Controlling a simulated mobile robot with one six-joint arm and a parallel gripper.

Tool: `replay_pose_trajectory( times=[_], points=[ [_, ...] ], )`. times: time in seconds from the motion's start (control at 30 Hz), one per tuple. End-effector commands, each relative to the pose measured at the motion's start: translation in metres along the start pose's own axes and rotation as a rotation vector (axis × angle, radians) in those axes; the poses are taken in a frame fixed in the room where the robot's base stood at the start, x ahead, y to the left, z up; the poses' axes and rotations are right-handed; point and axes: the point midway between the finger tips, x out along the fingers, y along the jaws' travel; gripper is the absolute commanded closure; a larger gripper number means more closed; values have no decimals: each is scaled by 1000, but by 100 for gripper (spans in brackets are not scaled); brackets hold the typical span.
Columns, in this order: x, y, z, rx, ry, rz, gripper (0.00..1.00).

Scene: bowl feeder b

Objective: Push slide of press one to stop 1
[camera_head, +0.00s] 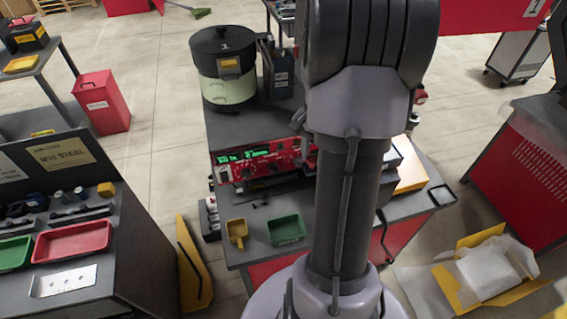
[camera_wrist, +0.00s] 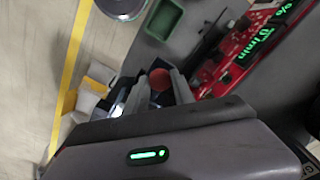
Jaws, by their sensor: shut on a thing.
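In the wrist view my gripper (camera_wrist: 161,88) has a finger on each side of a round red knob (camera_wrist: 160,76) and is shut on it. Dark and light parts lie beside and below the knob, partly hidden by the fingers and the gripper body. I cannot make out the slide, stop 1 or any label of press one. In the head view my arm stands in front of the bench's middle, and it hides my gripper and the knob.
A red control unit (camera_head: 262,163) with green displays stands on the grey bench; it also shows in the wrist view (camera_wrist: 248,48). A green tray (camera_head: 286,229) and a yellow scoop (camera_head: 236,231) lie at the front. A lidded bowl feeder (camera_head: 224,82) stands behind. An open yellow box (camera_head: 454,292) is at right.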

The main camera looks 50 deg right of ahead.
Motion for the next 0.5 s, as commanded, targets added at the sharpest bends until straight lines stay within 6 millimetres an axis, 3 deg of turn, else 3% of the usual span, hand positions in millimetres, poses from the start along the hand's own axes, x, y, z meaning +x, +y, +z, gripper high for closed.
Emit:
replay_pose_trajectory(
  times=[0.2, 0.5],
  points=[
    [-1, 32, -29, 3, -3, 2, 100],
    [1, 38, -34, 0, -4, 2, 100]
  ],
)
